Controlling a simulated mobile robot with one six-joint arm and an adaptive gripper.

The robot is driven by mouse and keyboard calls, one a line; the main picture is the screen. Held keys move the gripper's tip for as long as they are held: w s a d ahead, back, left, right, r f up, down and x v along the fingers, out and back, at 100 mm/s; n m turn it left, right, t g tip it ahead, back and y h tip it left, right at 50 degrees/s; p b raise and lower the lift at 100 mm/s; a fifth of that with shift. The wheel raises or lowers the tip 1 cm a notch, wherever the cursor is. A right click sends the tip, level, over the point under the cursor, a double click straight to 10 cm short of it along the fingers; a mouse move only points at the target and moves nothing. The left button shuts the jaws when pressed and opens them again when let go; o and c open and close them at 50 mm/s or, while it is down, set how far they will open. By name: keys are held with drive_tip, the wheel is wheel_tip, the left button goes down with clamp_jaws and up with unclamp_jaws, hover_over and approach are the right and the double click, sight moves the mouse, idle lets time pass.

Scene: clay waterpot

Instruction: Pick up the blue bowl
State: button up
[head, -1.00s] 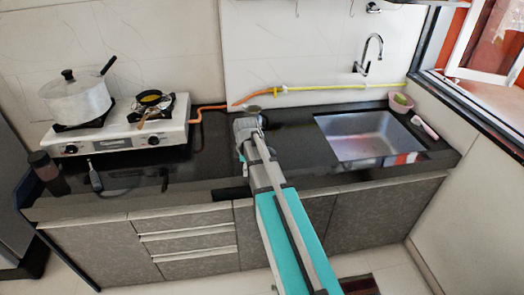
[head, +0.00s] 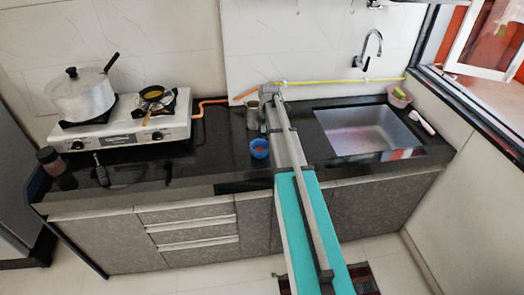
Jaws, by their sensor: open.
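The blue bowl (head: 259,153) sits on the black counter, just left of my arm, with something orange-brown showing inside. My gripper (head: 264,124) is at the far end of the arm, beyond the bowl and a little to its right in the picture. It is small and partly merged with the grey wrist, so its fingers are hard to make out. It is open, and nothing shows held in it. The bowl stands apart from it.
A metal cup (head: 252,114) stands close left of my gripper. Counter left of the blue bowl is clear.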

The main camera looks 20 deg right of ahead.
drive_tip(key=b, duration=0.9)
hover_over(264, 158)
drive_tip(key=f, duration=0.8)
drive_tip(key=shift+s+d+f, duration=0.1)
drive_tip(key=shift+d+f, duration=0.2)
drive_tip(key=shift+f, duration=0.1)
drive_tip(key=shift+a+f+b, duration=0.2)
drive_tip(key=shift+f+b, duration=2.2)
drive_tip(key=shift+f, duration=0.1)
clamp_jaws()
